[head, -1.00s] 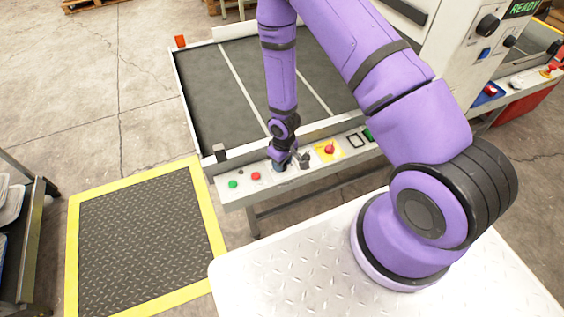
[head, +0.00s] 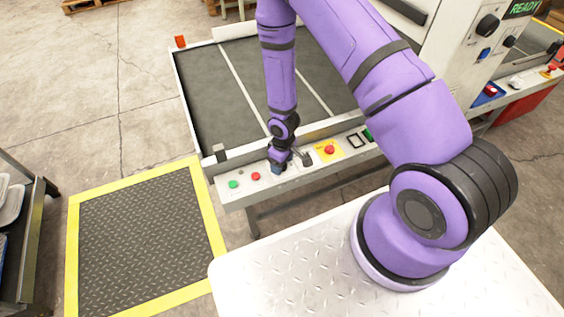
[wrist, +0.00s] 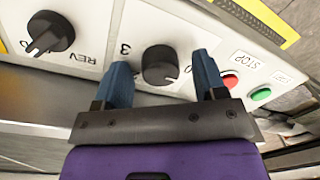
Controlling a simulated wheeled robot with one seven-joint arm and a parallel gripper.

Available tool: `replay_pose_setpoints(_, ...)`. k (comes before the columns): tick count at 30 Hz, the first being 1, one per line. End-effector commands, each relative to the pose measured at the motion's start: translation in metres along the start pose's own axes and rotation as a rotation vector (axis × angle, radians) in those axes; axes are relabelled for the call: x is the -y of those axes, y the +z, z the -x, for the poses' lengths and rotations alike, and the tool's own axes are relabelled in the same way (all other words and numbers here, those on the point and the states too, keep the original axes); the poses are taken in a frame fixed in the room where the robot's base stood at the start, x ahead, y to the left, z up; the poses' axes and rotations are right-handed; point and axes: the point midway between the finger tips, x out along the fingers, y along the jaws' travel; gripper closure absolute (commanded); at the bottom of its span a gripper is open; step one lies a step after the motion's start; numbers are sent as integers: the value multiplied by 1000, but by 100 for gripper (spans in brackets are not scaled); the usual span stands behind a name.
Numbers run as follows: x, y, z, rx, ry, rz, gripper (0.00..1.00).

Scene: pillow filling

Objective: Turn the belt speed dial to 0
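The belt speed dial (wrist: 160,66) is a round black knob on a white panel in the wrist view. A "3" is printed to its left, and a mark on its right is partly covered by a finger. I cannot tell which mark the dial points to. My gripper (wrist: 161,62) is open, with one blue finger on each side of the dial. Gaps show between the fingers and the knob, and I cannot make out contact. In the head view my gripper (head: 279,167) is low over the control panel (head: 243,192), hiding the dial.
A black selector knob (wrist: 48,33) marked REV is left of the dial in the wrist view. Red (wrist: 230,81) and green (wrist: 261,94) buttons are to the right. In the head view a red emergency button (head: 329,149) on yellow is near, and the conveyor belt (head: 220,95) lies behind.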

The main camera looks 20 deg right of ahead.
Motion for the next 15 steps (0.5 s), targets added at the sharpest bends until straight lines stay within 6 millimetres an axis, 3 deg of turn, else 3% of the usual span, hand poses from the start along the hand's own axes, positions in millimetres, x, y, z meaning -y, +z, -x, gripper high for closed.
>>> replay_pose_setpoints(9, 0, 0, 2, -1, 0, -1, 36)
replay_pose_setpoints(15, -1, -1, 22, -3, 1, -3, 36)
